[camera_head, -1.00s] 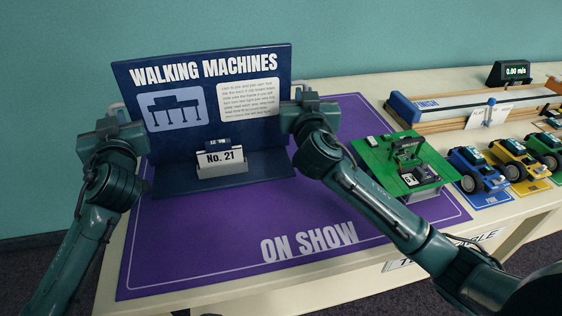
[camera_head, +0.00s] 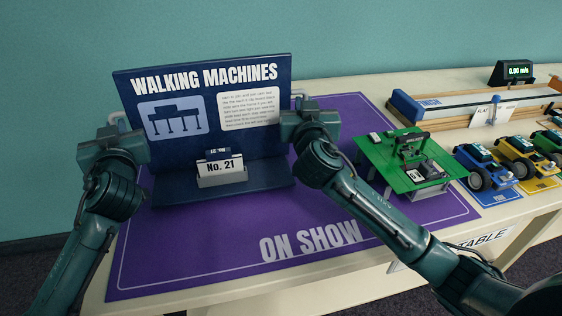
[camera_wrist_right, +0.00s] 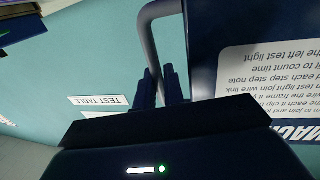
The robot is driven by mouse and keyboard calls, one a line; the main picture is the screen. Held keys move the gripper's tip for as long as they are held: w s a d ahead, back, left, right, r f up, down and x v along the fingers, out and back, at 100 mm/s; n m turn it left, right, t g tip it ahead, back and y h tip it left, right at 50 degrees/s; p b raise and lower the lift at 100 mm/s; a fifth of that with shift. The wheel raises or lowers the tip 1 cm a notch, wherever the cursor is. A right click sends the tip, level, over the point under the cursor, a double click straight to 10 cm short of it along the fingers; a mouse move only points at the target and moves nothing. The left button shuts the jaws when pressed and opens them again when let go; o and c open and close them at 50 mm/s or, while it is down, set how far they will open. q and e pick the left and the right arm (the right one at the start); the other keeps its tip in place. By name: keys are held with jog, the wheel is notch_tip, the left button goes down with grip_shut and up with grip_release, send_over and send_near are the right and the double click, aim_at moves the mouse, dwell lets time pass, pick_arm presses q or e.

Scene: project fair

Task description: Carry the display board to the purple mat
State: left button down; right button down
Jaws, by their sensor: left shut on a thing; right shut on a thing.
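The dark blue display board (camera_head: 205,125), titled WALKING MACHINES, stands upright over the back left of the purple mat (camera_head: 200,245). A No. 21 card stand (camera_head: 221,169) is on its base. I cannot tell whether the base touches the mat. My left gripper (camera_head: 122,130) is shut on the board's left grey handle. My right gripper (camera_head: 298,108) is shut on the right handle. In the right wrist view, the grey handle (camera_wrist_right: 148,40) runs between the fingers (camera_wrist_right: 160,88), beside the board's printed panel (camera_wrist_right: 265,85).
A green board with small parts (camera_head: 410,172) sits on the mat's right side, near my right forearm. Toy cars (camera_head: 485,170), a wooden track (camera_head: 470,110) and a speed display (camera_head: 512,72) stand further right. The mat's front, around ON SHOW, is clear.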

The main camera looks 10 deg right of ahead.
pick_arm(q)
jog(key=shift+a+f+b, duration=0.3)
jog(key=shift+f+b, duration=0.2)
jog(key=shift+f, duration=0.1)
pick_arm(e)
jog(key=shift+d+f, duration=0.3)
jog(key=shift+f, duration=0.3)
pick_arm(q)
jog(key=c, duration=1.7)
grip_release()
pick_arm(e)
jog(key=c, duration=1.7)
grip_release()
pick_arm(q)
jog(key=shift+o, duration=1)
jog(key=shift+d, duration=0.15)
pick_arm(e)
jog(key=shift+o, duration=1)
jog(key=shift+a, duration=0.2)
pick_arm(q)
jog(key=shift+d, duration=0.1)
pick_arm(e)
jog(key=shift+a, duration=0.1)
